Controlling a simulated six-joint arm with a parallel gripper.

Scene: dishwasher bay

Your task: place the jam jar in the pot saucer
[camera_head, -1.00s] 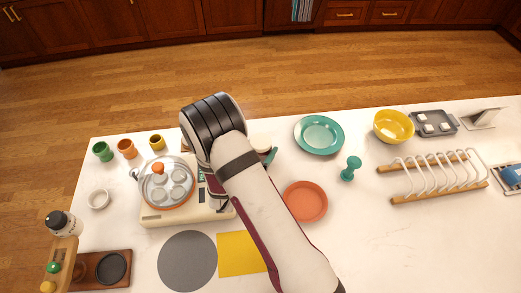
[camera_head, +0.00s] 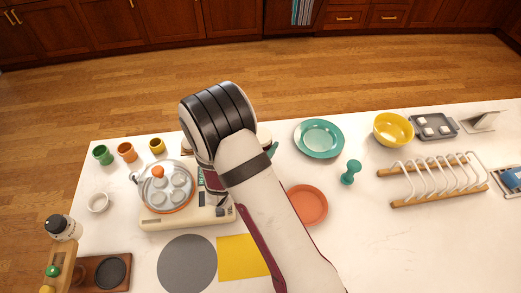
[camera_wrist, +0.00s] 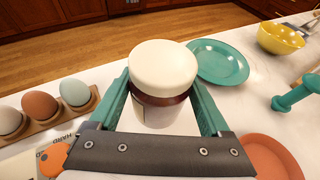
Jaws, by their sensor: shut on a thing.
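The jam jar (camera_wrist: 162,85) has a cream lid, dark red contents and a pale label. In the wrist view it stands upright between the two teal fingers of my gripper (camera_wrist: 162,108), which is shut on it. I cannot tell how high its base is above the counter. In the head view my arm hides most of the jar and gripper. The pot saucer (camera_head: 307,204) is a round terracotta dish on the counter, empty, to the right of my arm. Part of it shows at the lower right of the wrist view (camera_wrist: 270,158), apart from the jar.
A teal plate (camera_head: 319,138) lies behind the saucer, and a teal stamp-like object (camera_head: 350,172) stands to its right. A white dish rack (camera_head: 435,178) is farther right. An egg holder (camera_wrist: 45,122) is left of the jar.

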